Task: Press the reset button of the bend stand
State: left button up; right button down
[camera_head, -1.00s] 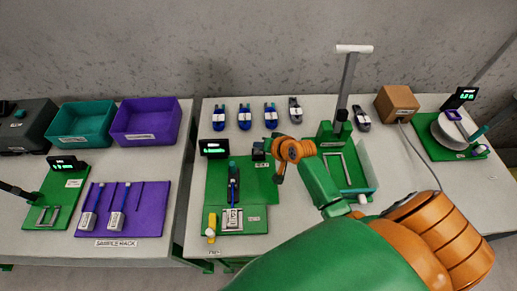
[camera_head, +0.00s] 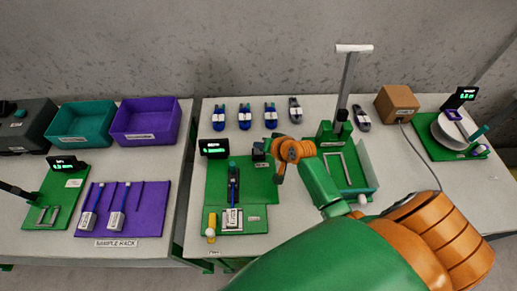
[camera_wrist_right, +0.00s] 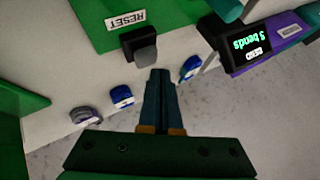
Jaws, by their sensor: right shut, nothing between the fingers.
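The bend stand is a green board (camera_head: 262,190) on the middle table, with a black display (camera_head: 213,148) at its back left. In the right wrist view the display (camera_wrist_right: 247,45) reads "3 bends". The reset button (camera_wrist_right: 147,55) is a grey cap on a black block beside a RESET label (camera_wrist_right: 125,20). The block (camera_head: 258,152) also shows at the board's back right in the head view. My right gripper (camera_wrist_right: 160,74) is shut and empty, its tips close by the button. I cannot tell if they touch it. My left gripper is not in view.
Several blue and grey clips (camera_head: 245,116) lie along the back of the table. A green stand with a tall post (camera_head: 347,85) stands right of my gripper. A cardboard box (camera_head: 397,103) is at the back right. A purple sample rack (camera_head: 150,210) lies on the left table.

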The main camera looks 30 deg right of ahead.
jog(key=shift+f, duration=0.35)
jog(key=shift+f+b, duration=0.45)
jog(key=shift+f, duration=0.1)
dwell(0.5)
jog(key=shift+r, duration=0.15)
jog(key=shift+r+p, duration=0.8)
jog(key=shift+p, duration=0.3)
notch_tip(320, 180, up, 5)
jog(key=p, duration=0.5)
jog(key=shift+r+p, duration=0.15)
jog(key=shift+p, duration=0.15)
